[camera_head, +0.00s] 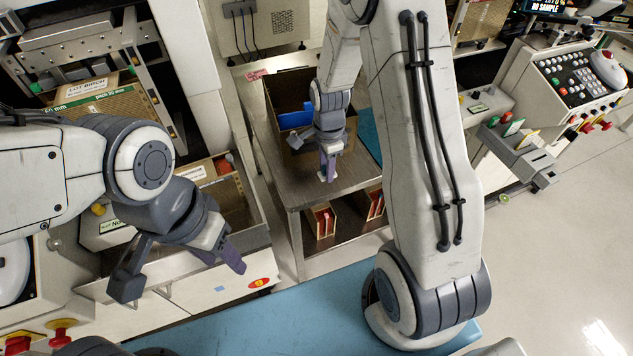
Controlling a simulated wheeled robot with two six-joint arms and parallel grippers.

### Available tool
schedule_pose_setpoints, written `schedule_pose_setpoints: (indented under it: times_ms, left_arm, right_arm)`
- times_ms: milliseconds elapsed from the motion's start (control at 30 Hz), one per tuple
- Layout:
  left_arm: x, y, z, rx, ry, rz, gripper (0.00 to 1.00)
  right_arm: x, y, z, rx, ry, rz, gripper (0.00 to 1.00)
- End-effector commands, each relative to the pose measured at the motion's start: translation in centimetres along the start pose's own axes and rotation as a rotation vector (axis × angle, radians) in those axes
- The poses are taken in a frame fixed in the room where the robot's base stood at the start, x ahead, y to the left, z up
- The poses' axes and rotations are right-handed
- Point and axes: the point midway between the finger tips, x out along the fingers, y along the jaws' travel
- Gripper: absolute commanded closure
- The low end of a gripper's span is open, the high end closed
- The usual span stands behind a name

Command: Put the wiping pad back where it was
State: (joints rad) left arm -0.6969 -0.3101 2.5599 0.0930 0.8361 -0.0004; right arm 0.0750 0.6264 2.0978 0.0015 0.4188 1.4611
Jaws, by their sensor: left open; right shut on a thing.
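My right gripper (328,172) is over the small metal side table (300,180), near its front half. Its fingers point down and are shut on a small pale thing that I take to be the wiping pad (322,177). Most of the pad is hidden by the fingers, and I cannot tell whether it touches the table top. My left gripper (182,274) is open and empty, with its fingers spread in front of the machine's tray at the left.
A brown open box (283,92) with a blue item (295,119) stands on the table behind my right gripper. A blue mat (369,135) lies at the table's right side. Small boxes (320,222) stand on the lower shelf. A control panel (575,85) is at the right.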

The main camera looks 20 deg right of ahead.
Motion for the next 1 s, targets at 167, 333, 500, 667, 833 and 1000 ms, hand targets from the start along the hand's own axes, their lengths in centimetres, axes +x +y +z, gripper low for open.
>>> schedule_pose_setpoints:
  times_ms: [167,333,500,667,833,1000]
  left_arm:
    - [-0.1,0.0,0.0,0.000,0.000,0.000,0.50]
    - [0.0,0.0,0.0,0.000,0.000,0.000,0.50]
    - [-0.1,0.0,0.0,0.000,0.000,0.000,0.50]
    - [-0.1,0.0,0.0,0.000,0.000,0.000,0.50]
    - [0.0,0.0,0.0,0.000,0.000,0.000,0.50]
    - [0.1,0.0,0.0,0.000,0.000,0.000,0.50]
  right_arm:
    - [1.4,-0.6,2.2,-0.002,0.000,0.000,1.00]
    - [2.9,-0.6,2.5,0.000,0.000,0.002,1.00]
    - [5.2,-0.6,2.5,0.000,0.000,0.001,1.00]
    - [5.6,-0.7,2.5,0.000,0.000,-0.001,1.00]
    - [5.6,-0.7,2.5,-0.001,0.000,-0.001,1.00]
    - [5.9,-0.7,2.5,-0.001,0.000,-0.002,0.45]
